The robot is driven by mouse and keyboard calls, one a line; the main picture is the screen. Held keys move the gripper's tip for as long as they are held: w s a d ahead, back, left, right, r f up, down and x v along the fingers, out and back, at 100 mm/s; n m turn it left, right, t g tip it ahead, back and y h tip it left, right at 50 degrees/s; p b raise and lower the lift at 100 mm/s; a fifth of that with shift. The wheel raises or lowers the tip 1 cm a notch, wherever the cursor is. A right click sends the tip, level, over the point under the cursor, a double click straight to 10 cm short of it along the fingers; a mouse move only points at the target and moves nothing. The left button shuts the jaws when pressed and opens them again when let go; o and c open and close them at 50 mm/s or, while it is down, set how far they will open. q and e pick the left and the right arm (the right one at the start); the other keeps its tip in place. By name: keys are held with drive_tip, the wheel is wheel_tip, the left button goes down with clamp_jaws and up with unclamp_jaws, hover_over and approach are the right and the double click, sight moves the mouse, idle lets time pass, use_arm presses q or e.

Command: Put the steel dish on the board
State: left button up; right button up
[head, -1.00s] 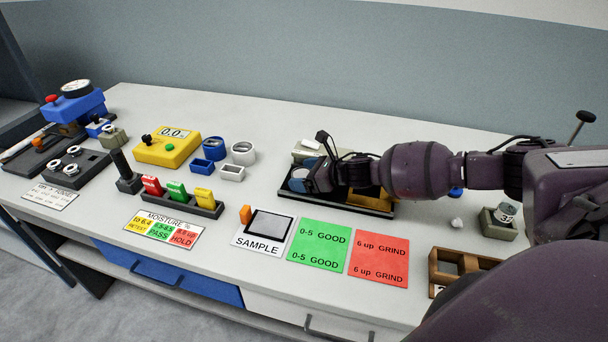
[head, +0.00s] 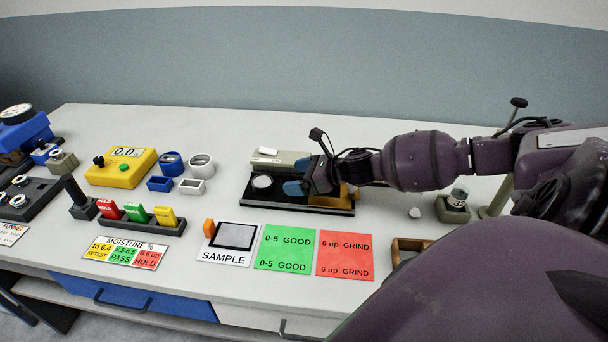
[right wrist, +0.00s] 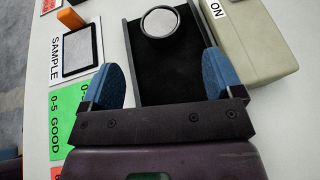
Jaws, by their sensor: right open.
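The steel dish (head: 262,181), a small round pale disc with a dark rim, lies at the left end of the long black board (head: 300,201). In the right wrist view the dish (right wrist: 160,22) rests flat near the board's far end, apart from my fingers. My right gripper (head: 304,186) is over the middle of the board, to the right of the dish. Its blue-padded fingers (right wrist: 160,82) are spread, with only black board surface between them. The arm hides part of the board's right end. My left gripper is not in view.
A grey-green box (head: 280,159) stands right behind the board. The SAMPLE card (head: 230,243), a green card (head: 284,249) and a red card (head: 345,254) lie in front. A yellow meter (head: 121,168) and blue and white cups stand left. The bench between cups and board is clear.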

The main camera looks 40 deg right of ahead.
drive_tip(key=shift+v, duration=0.85)
drive_tip(key=shift+r, duration=0.15)
